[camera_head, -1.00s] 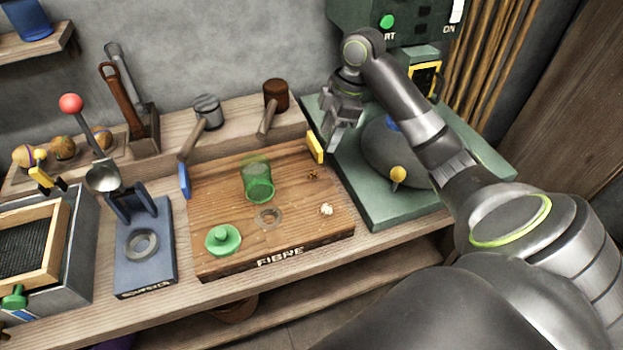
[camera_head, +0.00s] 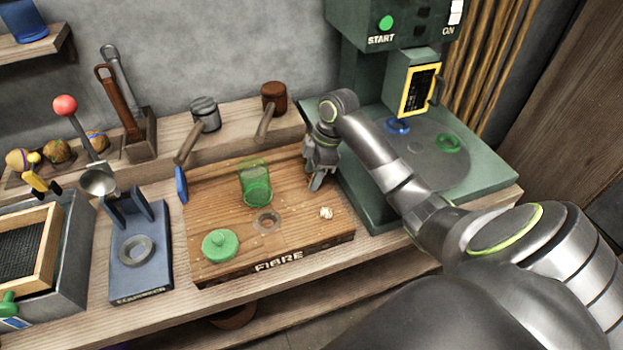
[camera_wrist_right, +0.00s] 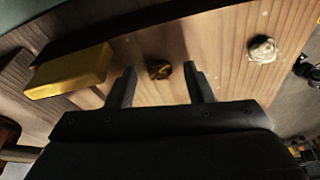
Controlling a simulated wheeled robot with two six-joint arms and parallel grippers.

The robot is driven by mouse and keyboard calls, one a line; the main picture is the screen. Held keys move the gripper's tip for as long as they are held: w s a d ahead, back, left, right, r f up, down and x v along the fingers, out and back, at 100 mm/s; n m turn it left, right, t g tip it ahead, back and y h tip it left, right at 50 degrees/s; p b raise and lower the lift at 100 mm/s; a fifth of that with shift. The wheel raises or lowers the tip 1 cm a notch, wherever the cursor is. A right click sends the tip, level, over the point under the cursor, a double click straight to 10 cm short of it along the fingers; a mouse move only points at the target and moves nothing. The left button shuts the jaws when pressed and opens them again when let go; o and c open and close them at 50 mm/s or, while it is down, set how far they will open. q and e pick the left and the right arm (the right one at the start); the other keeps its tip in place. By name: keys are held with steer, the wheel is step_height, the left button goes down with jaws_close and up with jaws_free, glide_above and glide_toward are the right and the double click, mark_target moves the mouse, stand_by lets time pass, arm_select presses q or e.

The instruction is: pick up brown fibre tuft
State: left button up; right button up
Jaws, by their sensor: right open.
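The brown fibre tuft (camera_wrist_right: 159,70) is a small dark brown clump on the wooden FIBRE board (camera_head: 215,258). In the right wrist view it lies between the two fingertips of my right gripper, a little beyond them or level with them; I cannot tell which. My right gripper (camera_wrist_right: 160,78) is open and points down over the board. In the head view the right gripper (camera_head: 316,184) is above the board's right part and hides the tuft. My left gripper is not in view.
A pale tuft (camera_head: 326,213) lies near the fingers. A yellow block (camera_wrist_right: 70,72) sits at the board's edge. A green cup (camera_head: 256,185) and green knobbed lid (camera_head: 220,245) are on the board. A green machine (camera_head: 490,185) stands at right.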

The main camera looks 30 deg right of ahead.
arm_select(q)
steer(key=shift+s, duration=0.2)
arm_select(e)
steer(key=shift+c, duration=1.2)
jaws_close()
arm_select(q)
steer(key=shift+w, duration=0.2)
arm_select(e)
steer(key=shift+r, duration=0.35)
arm_select(q)
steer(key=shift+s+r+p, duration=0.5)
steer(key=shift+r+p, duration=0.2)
steer(key=shift+p, duration=0.15)
arm_select(e)
step_height(320, 180, up, 9)
steer(key=shift+r, duration=0.2)
